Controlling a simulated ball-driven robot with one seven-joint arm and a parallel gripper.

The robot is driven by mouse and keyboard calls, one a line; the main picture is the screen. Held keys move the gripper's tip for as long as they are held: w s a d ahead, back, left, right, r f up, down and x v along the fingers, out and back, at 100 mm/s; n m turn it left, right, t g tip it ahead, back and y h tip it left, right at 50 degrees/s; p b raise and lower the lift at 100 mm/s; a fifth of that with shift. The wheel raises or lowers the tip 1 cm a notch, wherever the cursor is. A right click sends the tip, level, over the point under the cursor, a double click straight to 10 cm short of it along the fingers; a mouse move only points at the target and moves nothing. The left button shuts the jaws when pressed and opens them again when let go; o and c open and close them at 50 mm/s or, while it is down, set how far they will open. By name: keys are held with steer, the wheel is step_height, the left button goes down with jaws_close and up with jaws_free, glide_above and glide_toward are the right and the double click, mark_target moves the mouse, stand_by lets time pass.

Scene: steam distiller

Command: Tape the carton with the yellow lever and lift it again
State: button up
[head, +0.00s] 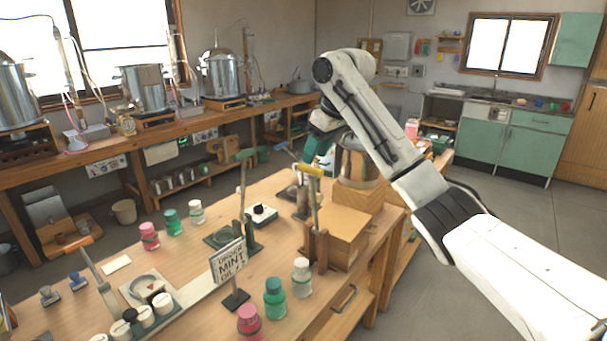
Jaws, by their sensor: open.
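The yellow lever (309,170) has a yellow crossbar grip on a thin upright shaft. Its foot sits in a brown wooden bracket near the bench's right side. A plain tan box (349,236), which may be the carton, stands right beside the bracket. I cannot make out any tape on it. My gripper (318,158) is above and behind the yellow grip in the picture, with dark and teal parts showing. It is open, and its fingertips are hard to make out. I cannot tell how far it is from the grip.
A steel pot (357,160) on a wooden block stands behind the box. A green-handled lever (243,190), a mint sign (229,262) and a green jar (275,299) share the bench (190,275). An orange-handled lever (88,258) is at left. Open floor lies to the right.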

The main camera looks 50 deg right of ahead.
mark_target(309, 168)
steer(key=p+x, duration=0.1)
steer(key=x, duration=0.7)
steer(key=shift+w+f, duration=0.15)
steer(key=shift+f, duration=0.2)
steer(key=shift+a, duration=0.1)
jaws_close()
